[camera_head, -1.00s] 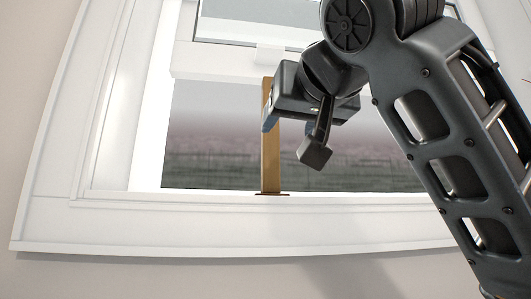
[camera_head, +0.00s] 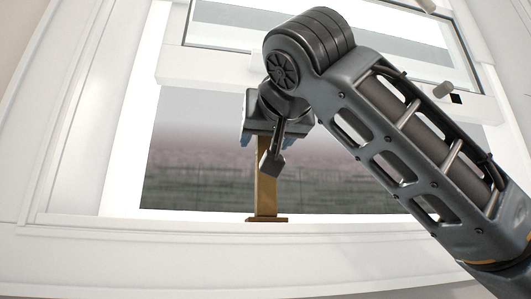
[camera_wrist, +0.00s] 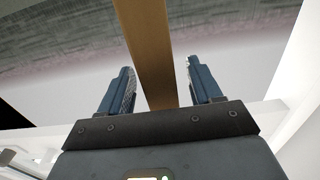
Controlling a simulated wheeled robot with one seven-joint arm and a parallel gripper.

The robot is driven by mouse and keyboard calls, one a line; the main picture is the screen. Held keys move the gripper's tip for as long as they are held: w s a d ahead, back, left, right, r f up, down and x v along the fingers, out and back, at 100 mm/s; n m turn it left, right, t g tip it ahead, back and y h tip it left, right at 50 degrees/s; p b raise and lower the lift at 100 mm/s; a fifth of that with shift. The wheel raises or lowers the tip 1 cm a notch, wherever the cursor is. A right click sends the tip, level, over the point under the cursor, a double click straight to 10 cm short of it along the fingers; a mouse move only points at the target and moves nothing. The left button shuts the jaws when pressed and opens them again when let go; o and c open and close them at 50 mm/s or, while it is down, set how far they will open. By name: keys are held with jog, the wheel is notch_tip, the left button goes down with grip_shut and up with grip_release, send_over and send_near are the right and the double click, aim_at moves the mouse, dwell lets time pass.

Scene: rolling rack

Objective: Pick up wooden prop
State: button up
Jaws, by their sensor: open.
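The wooden prop (camera_head: 266,193) is a narrow brown upright bar standing on the window sill in the head view, its small foot flat on the sill. Its upper part is hidden behind my gripper and arm. My gripper (camera_head: 263,138) is at the upper part of the prop. In the wrist view, the prop (camera_wrist: 146,42) runs between the two open blue fingers of my gripper (camera_wrist: 158,82). There is a gap on either side, and neither finger appears to touch it.
The white raised sash (camera_head: 200,68) crosses above the opening, close to my gripper. The white sill (camera_head: 160,222) runs along the bottom, and the white window frame (camera_head: 85,130) stands at the left. The opening left of the prop is clear.

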jog(key=shift+w, duration=0.15)
jog(key=c, duration=1.1)
jog(key=shift+c, duration=0.2)
